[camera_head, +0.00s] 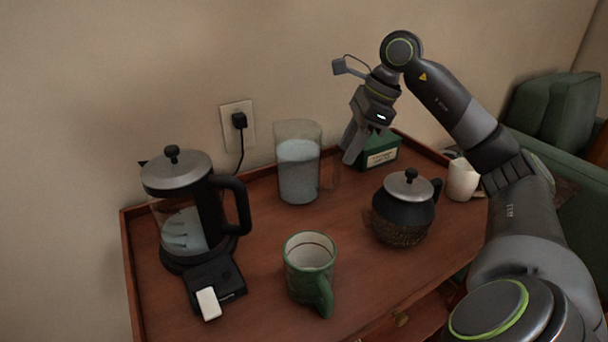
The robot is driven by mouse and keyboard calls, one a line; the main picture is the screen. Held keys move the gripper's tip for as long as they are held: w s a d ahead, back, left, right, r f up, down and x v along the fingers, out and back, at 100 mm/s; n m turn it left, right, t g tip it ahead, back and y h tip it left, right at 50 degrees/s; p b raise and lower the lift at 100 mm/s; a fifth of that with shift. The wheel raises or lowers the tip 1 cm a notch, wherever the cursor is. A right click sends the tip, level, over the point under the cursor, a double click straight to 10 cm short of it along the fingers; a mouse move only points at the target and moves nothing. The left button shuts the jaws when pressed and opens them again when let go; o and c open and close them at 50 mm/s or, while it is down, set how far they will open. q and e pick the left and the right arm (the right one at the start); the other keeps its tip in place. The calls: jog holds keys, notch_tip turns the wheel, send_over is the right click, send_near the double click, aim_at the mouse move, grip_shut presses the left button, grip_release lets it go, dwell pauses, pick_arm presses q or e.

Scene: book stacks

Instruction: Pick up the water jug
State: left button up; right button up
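The water jug (298,178) is a tall clear vessel, partly filled with pale water. It stands upright near the back of the wooden table, by the wall. My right gripper (354,152) points down just to the right of the jug, around the height of its upper half. A visible gap separates the gripper from the jug's body. The fingers overlap from this angle, so their opening is hard to judge, and I see nothing held in them. My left gripper is not in view.
A kettle-like pot (172,218) with a black handle stands left on the wooden table (262,262). A green mug (308,268) is in front of the jug. A dark teapot (402,212), green box (380,153) and white cup (462,180) are to the right.

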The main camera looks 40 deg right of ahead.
aim_at(335, 189)
jog(key=b+x, duration=0.1)
jog(key=x, duration=0.5)
jog(key=shift+s+a+f, duration=0.1)
jog(key=shift+s+f, duration=0.05)
jog(key=shift+f, duration=0.05)
jog(key=shift+a+f, duration=0.1)
jog(key=shift+f, duration=0.3)
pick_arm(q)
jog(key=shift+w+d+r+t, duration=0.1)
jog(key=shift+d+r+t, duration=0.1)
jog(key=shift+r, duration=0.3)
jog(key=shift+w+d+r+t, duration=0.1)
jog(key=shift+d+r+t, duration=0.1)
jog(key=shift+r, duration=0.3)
pick_arm(e)
jog(key=shift+c, duration=0.3)
grip_shut()
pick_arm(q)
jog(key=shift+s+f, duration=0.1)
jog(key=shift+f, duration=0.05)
pick_arm(e)
jog(key=shift+r, duration=0.2)
